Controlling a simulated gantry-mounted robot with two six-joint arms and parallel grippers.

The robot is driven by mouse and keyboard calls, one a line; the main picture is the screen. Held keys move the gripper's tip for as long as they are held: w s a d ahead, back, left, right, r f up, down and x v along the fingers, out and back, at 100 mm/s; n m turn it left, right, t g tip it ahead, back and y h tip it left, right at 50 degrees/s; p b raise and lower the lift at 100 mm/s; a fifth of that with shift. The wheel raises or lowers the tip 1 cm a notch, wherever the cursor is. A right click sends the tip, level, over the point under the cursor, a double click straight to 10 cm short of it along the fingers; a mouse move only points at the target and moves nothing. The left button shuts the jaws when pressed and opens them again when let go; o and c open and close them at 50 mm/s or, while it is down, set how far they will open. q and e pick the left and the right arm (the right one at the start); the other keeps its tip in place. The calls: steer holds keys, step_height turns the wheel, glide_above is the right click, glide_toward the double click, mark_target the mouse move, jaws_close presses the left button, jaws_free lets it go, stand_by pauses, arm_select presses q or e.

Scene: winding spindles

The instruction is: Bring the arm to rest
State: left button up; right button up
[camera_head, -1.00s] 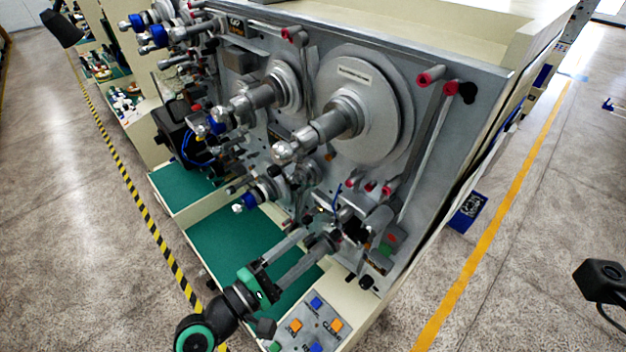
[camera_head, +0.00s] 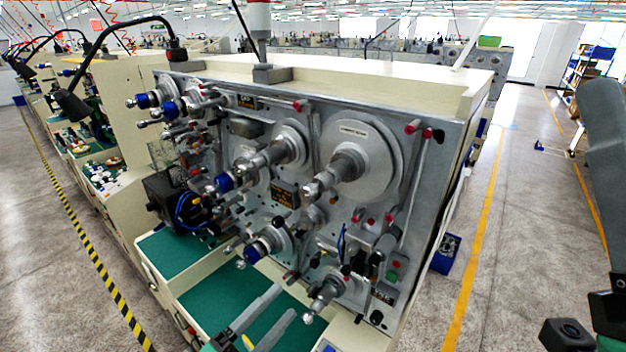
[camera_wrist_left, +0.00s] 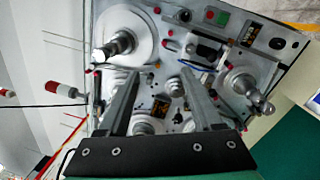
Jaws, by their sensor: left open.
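My left gripper (camera_head: 290,300) is at the bottom of the head view, in front of the winding machine, its two grey fingers apart. The fingertips are just left of the lowest spindle (camera_head: 325,294); I cannot tell the gap in depth. In the left wrist view the open fingers (camera_wrist_left: 160,76) point at the machine face, with nothing held between them. The machine's grey front panel (camera_head: 300,112) carries a large disc with a spindle (camera_head: 345,168) and a smaller one to its left. A part of my right arm shows at the right edge; its fingers are out of view.
A green work surface (camera_head: 215,302) lies below the panel. A black box (camera_head: 165,200) stands left of the spindles. A black lamp (camera_head: 72,104) hangs at the upper left. A blue bin (camera_head: 446,254) is on the floor at right. The aisle floor at right is open.

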arm_select(q)
steer(key=s+a+r+m+t, duration=0.1)
steer(key=s+r+m+t, duration=0.15)
steer(key=r, duration=0.65)
steer(key=s+a+r+m+t+y, duration=0.15)
steer(key=r+m, duration=0.25)
steer(key=r, duration=0.6)
steer(key=s+a+r+m+t+h, duration=0.1)
steer(key=r+m+t, duration=0.2)
steer(key=r, duration=0.6)
steer(key=s+a+r+m+t+y, duration=0.5)
steer(key=s+a+r+y, duration=0.2)
steer(key=a+r+y, duration=0.1)
steer(key=shift+s+r+m+y, duration=0.15)
steer(key=shift+s+m+y, duration=0.15)
steer(key=shift+y, duration=0.45)
steer(key=shift+w+a, duration=0.1)
